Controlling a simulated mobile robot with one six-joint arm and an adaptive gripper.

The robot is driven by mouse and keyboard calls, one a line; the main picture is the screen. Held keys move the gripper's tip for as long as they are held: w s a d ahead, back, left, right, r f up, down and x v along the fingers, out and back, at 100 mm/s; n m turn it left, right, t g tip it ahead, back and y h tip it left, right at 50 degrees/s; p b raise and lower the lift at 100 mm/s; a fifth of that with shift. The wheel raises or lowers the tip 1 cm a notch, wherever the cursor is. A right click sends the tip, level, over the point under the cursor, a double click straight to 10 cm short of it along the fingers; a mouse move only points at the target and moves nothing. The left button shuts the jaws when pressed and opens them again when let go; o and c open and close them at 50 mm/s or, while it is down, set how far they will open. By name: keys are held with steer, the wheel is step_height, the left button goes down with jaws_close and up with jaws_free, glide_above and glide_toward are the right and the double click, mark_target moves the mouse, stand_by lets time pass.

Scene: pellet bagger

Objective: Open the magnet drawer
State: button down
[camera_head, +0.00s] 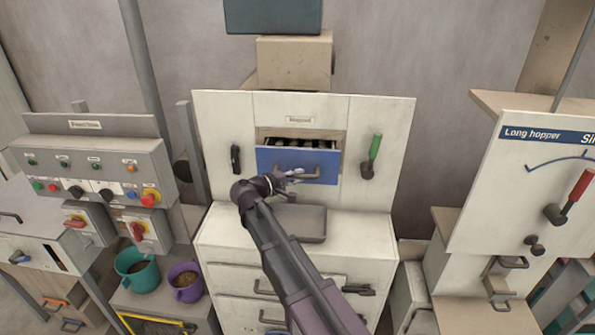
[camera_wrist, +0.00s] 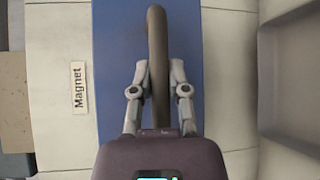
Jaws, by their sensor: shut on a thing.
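The magnet drawer (camera_head: 270,160) has a blue front and sits in the white cabinet panel under a small "Magnet" label (camera_head: 300,119). It stands partly out, with dark bars showing in the gap above its front. The label also shows in the wrist view (camera_wrist: 77,88), beside the blue front (camera_wrist: 112,50). My gripper (camera_head: 287,176) is at the drawer's handle (camera_head: 316,171). In the wrist view my gripper (camera_wrist: 158,72) has one finger on each side of the bar handle (camera_wrist: 157,35) and is shut on it.
A grey tray (camera_head: 310,222) sticks out below the drawer. A green-handled lever (camera_head: 374,150) is to the right and a black handle (camera_head: 235,158) to the left. White drawers with bar handles lie lower. A button panel (camera_head: 95,170) and two mugs stand at left.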

steer(key=s, duration=0.9)
steer(key=shift+a, duration=0.15)
steer(key=c, duration=0.6)
jaws_free()
steer(key=shift+s, duration=0.15)
